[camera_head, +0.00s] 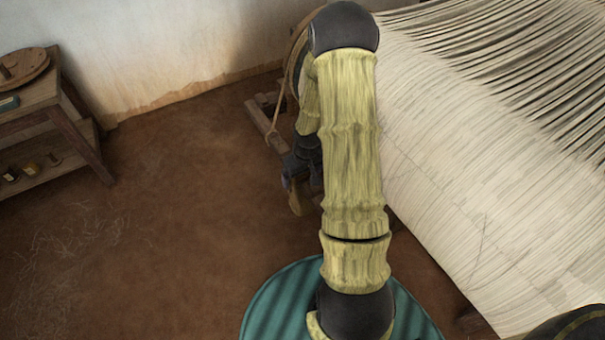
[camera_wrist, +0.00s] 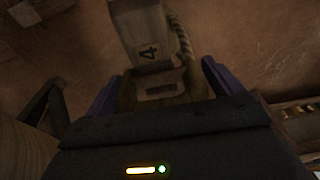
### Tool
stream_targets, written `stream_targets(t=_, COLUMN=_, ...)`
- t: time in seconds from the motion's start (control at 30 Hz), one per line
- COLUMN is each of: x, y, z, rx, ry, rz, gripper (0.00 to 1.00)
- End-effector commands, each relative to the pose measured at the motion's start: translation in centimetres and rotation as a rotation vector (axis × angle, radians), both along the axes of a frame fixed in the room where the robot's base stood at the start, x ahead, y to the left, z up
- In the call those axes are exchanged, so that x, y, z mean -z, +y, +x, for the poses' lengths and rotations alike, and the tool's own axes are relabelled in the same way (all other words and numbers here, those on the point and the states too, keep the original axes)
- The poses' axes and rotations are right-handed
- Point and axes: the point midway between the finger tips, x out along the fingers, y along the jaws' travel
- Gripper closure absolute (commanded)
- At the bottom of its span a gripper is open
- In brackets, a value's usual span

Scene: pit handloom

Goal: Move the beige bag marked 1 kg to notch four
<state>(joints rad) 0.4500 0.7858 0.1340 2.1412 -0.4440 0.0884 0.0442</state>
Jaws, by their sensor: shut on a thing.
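My gripper (camera_wrist: 164,76) has its two purple fingers on either side of a brown, box-like thing (camera_wrist: 160,92) with a dark slot-shaped mark, and is shut on it. I cannot tell whether this is the beige bag; no 1 kg marking is readable. Just beyond it, a pale grey-beige piece (camera_wrist: 146,48) bears a black "4", with a twisted rope (camera_wrist: 184,50) at its right. In the head view my gripper (camera_head: 300,188) is low beside the loom, partly behind my arm, with a tan thing (camera_head: 298,202) at its fingers.
The pale warp sheet (camera_head: 470,190) fills the right. A wooden shelf (camera_head: 45,115) with small items stands at the left. A wheel-like frame with rope (camera_head: 296,65) is by the wall. Brown floor (camera_head: 170,200) lies open between, with loose threads at lower left.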

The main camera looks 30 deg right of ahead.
Motion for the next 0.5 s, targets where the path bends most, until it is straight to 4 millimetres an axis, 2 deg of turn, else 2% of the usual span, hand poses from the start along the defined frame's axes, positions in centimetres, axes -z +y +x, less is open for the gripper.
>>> stream_targets(t=0.5, x=0.38, y=0.00, z=0.06, rx=0.000, ry=-0.001, rz=0.000, gripper=0.79)
